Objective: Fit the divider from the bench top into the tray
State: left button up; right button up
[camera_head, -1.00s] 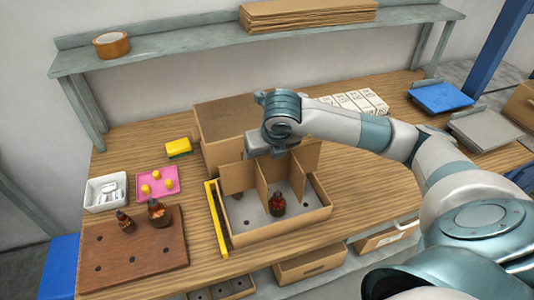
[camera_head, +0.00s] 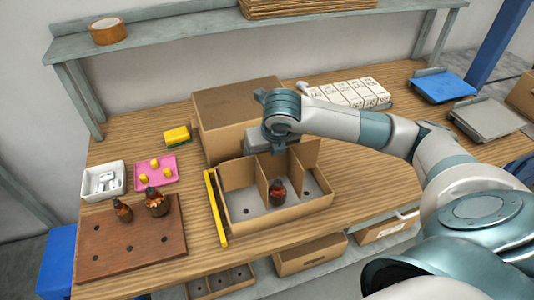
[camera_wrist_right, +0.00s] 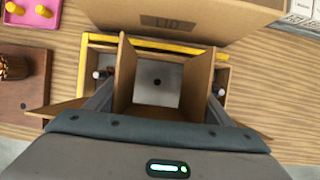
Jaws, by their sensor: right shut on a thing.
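The tray (camera_head: 285,220) is an open cardboard box on the bench, and it also shows in the right wrist view (camera_wrist_right: 84,62). The brown cardboard divider (camera_head: 310,153) stands upright in the tray's opening, its panels rising above the rim; whether it touches the floor I cannot tell. My right gripper (camera_head: 279,150) is over the tray, pointing down, shut on the divider. In the right wrist view its fingers (camera_wrist_right: 160,103) lie outside two divider walls (camera_wrist_right: 124,75). A dark bottle (camera_head: 278,191) stands in the tray. My left gripper is not in view.
A yellow bar (camera_head: 216,208) lies along the tray's left side. Bare bench lies to the right.

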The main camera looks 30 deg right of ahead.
jog(key=shift+f+b, duration=0.3)
